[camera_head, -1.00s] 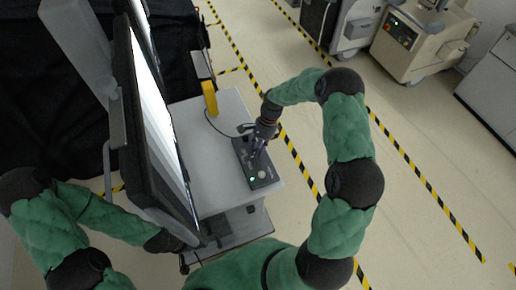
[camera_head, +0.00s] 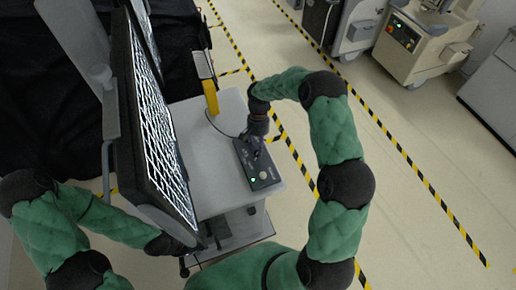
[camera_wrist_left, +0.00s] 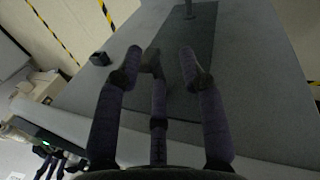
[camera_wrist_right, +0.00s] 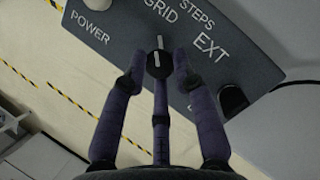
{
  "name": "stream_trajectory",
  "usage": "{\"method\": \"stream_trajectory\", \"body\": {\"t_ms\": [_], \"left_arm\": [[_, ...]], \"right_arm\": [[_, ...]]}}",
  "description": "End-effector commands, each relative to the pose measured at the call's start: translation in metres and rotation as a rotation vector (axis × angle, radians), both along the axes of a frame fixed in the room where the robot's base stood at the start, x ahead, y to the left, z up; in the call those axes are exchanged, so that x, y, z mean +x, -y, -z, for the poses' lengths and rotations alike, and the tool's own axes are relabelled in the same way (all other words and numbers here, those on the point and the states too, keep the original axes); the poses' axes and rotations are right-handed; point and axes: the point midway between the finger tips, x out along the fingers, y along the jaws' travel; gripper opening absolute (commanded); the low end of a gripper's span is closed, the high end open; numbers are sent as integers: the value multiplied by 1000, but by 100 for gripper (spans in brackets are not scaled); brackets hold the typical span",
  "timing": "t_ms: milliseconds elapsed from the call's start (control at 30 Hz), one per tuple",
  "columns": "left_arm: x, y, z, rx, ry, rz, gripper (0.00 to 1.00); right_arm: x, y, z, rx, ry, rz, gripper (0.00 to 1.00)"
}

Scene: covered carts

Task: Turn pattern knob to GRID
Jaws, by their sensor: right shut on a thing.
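The dark control box (camera_head: 251,163) lies on the grey cart top, with a green light and a pale round button at its near end. In the right wrist view, the pattern knob (camera_wrist_right: 158,64) is dark, with white pointer marks directed up towards the word GRID. STEPS, EXT and POWER labels also show on the box face (camera_wrist_right: 120,28). My right gripper (camera_wrist_right: 160,62) is shut on the knob, its fingers around it. The monitor screen (camera_head: 160,120) shows a white grid on black. My left gripper (camera_wrist_left: 158,62) is open and empty above a grey surface.
A yellow object (camera_head: 211,98) stands at the back of the cart top (camera_head: 200,150). A cable runs from there towards the box. The monitor stands on the left. Floor with striped tape lies to the right, with other machines (camera_head: 415,45) beyond.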

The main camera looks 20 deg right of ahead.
Motion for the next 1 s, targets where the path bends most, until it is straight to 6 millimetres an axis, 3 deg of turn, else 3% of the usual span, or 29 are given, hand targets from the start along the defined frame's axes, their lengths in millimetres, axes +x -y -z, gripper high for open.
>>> {"method": "stream_trajectory", "body": {"t_ms": [600, 633, 700, 1000], "left_arm": [[0, 0, 1, 0, 0, 0, 40], [0, 0, 1, 0, 0, 0, 40], [0, 0, 1, 0, 0, 0, 40], [0, 0, 1, 0, 0, 0, 40]], "right_arm": [[-1, 0, 1, 0, -2, -47, 0], [-1, 0, 1, 0, -2, -47, 34], [-1, 0, 1, 0, -2, -47, 52], [0, 0, 0, -1, 0, -45, 52]]}}
